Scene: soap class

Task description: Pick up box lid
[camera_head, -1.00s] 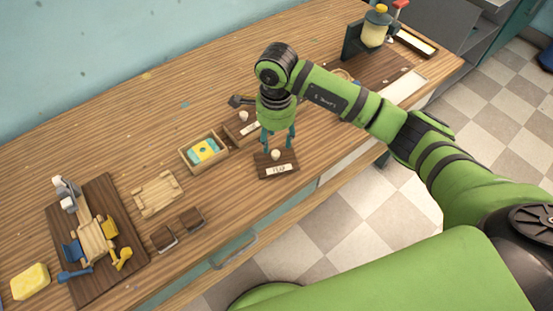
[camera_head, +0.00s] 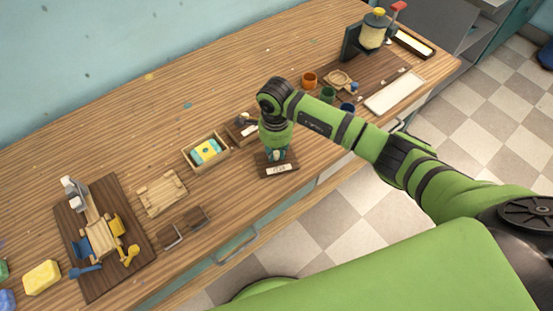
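A pale wooden slatted panel (camera_head: 162,194), which looks like the box lid, lies flat on the wooden counter at left of centre. An open wooden box (camera_head: 191,160) to its upper right holds a blue and yellow soap block (camera_head: 206,151). My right gripper (camera_head: 278,157) points down, well right of the panel and box. Its fingertips are around the small pale knob of a dark labelled stamp block (camera_head: 279,171). The fingers are small and partly hidden by the wrist, so their grip is unclear. My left gripper is out of view.
A dark board with a wooden press (camera_head: 99,238) and a yellow sponge (camera_head: 41,277) are at left. Cups (camera_head: 309,79) and a dispenser (camera_head: 374,32) are at the back right.

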